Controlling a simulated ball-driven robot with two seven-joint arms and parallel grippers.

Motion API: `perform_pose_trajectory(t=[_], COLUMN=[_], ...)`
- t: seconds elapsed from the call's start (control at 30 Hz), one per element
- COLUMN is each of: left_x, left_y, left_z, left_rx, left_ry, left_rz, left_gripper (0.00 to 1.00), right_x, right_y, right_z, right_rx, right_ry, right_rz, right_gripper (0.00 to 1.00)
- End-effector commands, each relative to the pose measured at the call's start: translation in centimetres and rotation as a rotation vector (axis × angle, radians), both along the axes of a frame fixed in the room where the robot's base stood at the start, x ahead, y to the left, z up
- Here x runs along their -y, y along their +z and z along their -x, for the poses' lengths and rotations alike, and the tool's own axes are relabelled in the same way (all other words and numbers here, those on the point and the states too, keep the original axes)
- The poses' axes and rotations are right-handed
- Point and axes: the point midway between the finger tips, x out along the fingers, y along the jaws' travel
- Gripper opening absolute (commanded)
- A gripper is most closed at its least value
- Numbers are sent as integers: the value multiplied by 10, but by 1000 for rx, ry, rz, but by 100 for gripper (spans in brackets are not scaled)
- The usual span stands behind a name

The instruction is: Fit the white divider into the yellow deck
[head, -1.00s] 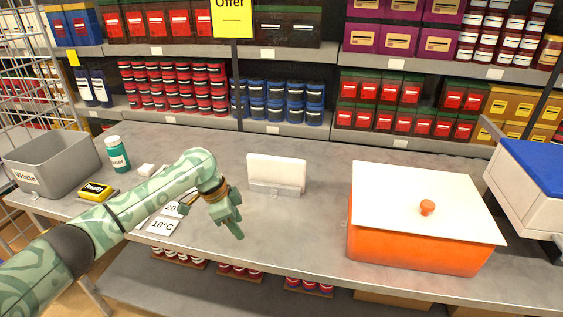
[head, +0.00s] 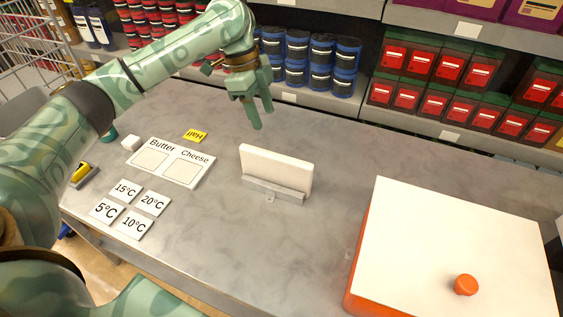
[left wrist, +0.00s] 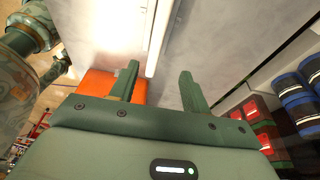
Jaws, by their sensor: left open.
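The white divider (head: 276,168) stands upright in a low grey stand (head: 273,190) in the middle of the counter. It also shows edge-on as a white strip (left wrist: 160,32) at the top of the left wrist view. My left gripper (head: 263,118) is open and empty, pointing down above and behind the divider, apart from it. Its two fingers (left wrist: 159,72) show spread in the left wrist view. I see no yellow deck in these frames. My right gripper is not in view.
An orange box with a white lid (head: 430,235) and orange knob stands at the right. A Butter and Cheese board (head: 170,162), temperature cards (head: 125,190) and a yellow Halt sign (head: 195,136) lie at the left. Shelves of jars line the back. Counter around the stand is clear.

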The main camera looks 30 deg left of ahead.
Motion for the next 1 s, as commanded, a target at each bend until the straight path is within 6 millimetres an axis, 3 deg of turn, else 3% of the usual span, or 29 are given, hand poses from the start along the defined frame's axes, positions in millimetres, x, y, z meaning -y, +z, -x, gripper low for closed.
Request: perform_pose_trajectory(t=[0.1, 0.3, 0.63, 0.9, 1.0], left_x=[9, 21, 29, 39, 40], left_y=[-34, -79, -105, -147, -148], left_z=[0, 0, 0, 2, 2], left_rx=[-7, -5, -2, -3, 0], left_ry=[-2, -1, 0, 0, 1], left_rz=[1, 2, 1, 1, 0], left_gripper=[47, 47, 47, 47, 47], right_x=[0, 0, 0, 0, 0], right_y=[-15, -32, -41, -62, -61], right_z=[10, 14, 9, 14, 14], right_rx=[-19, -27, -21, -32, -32], right_ry=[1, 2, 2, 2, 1], right_rz=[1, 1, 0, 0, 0], right_gripper=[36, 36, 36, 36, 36])
